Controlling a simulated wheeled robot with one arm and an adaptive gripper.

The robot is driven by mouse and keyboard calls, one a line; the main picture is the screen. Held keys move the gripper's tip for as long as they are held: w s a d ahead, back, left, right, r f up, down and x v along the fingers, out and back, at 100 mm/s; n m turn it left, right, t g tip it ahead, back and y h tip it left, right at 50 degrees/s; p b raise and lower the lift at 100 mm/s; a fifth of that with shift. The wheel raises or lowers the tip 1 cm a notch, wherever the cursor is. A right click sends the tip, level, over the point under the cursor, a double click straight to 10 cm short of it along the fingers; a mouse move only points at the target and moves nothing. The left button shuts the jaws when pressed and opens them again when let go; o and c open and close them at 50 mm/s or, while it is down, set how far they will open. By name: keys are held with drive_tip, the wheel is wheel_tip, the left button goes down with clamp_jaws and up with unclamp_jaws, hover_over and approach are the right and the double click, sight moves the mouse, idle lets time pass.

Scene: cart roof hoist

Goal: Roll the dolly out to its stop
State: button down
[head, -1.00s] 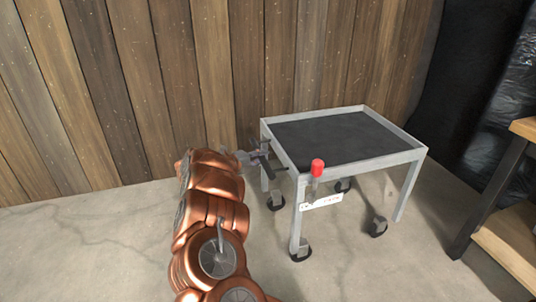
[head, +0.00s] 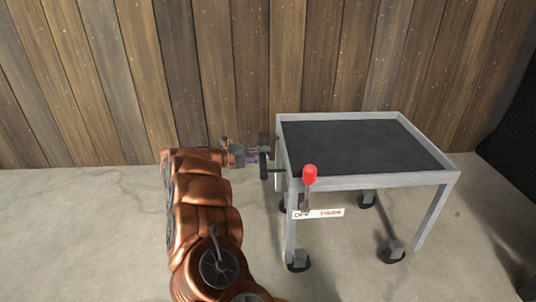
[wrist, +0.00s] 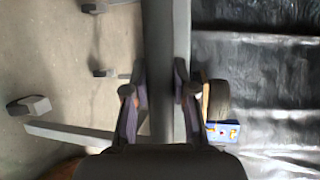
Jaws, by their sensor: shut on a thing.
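The dolly is a grey-framed cart (head: 345,184) with a flat black top (head: 360,145) and casters, standing upright on the concrete floor. My gripper (head: 265,155) is at its left end, beside the frame. In the wrist view my gripper (wrist: 160,92) has its two fingers on either side of a long grey bar (wrist: 167,35) and is shut on it. The exact contact is partly hidden by the fingers. A lever with a red knob (head: 310,174) stands at the dolly's near left corner, above a white label (head: 318,213).
A wooden plank wall (head: 200,70) runs behind the dolly. Open floor (head: 80,235) lies to the left.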

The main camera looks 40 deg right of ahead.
drive_tip(key=shift+w+a, duration=0.2)
drive_tip(key=shift+w, duration=0.05)
drive_tip(key=c, duration=1.3)
unclamp_jaws()
drive_tip(key=shift+a, duration=0.1)
drive_tip(key=o, duration=0.4)
drive_tip(key=shift+s, duration=0.1)
drive_tip(key=v, duration=1.1)
drive_tip(key=shift+a+r, duration=0.15)
drive_tip(key=shift+a, duration=0.25)
drive_tip(key=shift+r, duration=0.1)
